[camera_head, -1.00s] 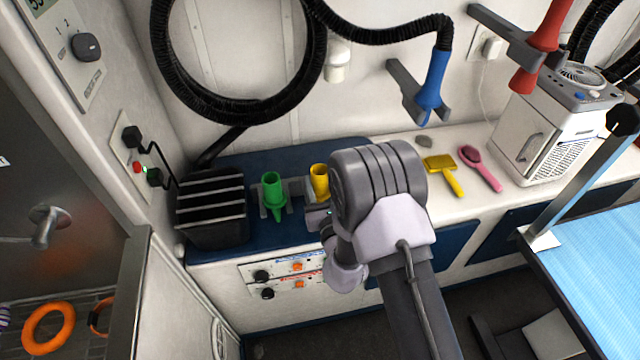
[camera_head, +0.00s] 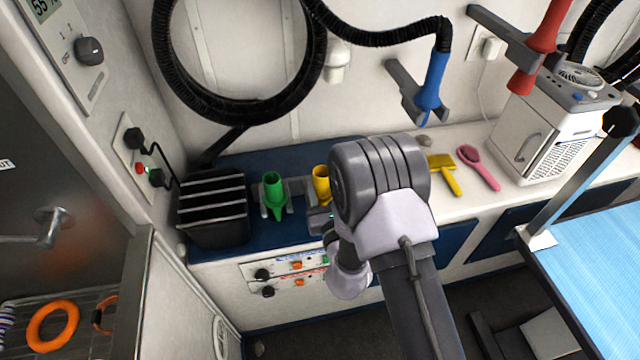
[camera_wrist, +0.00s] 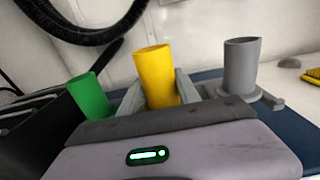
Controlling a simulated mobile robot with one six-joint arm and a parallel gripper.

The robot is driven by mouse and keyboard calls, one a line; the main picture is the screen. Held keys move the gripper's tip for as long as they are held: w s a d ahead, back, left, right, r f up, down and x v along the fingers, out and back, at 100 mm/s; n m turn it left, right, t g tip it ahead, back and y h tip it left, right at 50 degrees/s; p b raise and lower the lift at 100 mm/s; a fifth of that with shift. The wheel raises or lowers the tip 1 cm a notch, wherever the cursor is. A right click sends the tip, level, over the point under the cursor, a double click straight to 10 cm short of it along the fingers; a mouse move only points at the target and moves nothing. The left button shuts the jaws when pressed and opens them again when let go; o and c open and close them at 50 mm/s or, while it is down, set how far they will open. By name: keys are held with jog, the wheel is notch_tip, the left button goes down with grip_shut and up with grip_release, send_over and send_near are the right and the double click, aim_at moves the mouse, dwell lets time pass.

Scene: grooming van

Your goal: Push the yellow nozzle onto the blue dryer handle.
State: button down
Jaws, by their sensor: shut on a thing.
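The yellow nozzle (camera_head: 321,184) stands upright over the blue counter, beside the green nozzle; it also shows in the wrist view (camera_wrist: 156,75). My gripper (camera_wrist: 160,92) is shut on the yellow nozzle, with a grey finger on each side of it. In the head view my arm hides the gripper's right part. The blue dryer handle (camera_head: 433,80) hangs in a grey wall bracket, to the right of and above the gripper, with a black hose at its top. Whether the nozzle is lifted off its stand, I cannot tell.
A green nozzle (camera_head: 274,194) stands to the left, and a grey nozzle (camera_wrist: 241,66) to the right. A black slotted box (camera_head: 212,208) is at the counter's left end. A yellow brush (camera_head: 446,172), a pink brush (camera_head: 479,167) and a white cabinet (camera_head: 556,125) lie right.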

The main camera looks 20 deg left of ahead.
aim_at(324, 191)
jog(key=b+v, duration=0.2)
jog(key=v, duration=0.4)
jog(key=shift+s+d+r, duration=0.1)
jog(key=shift+s+r, duration=0.1)
jog(key=shift+s, duration=0.1)
jog(key=shift+s+d+r+b, duration=0.2)
jog(key=shift+s+d+b, duration=0.15)
jog(key=shift+s, duration=0.1)
dwell(0.4)
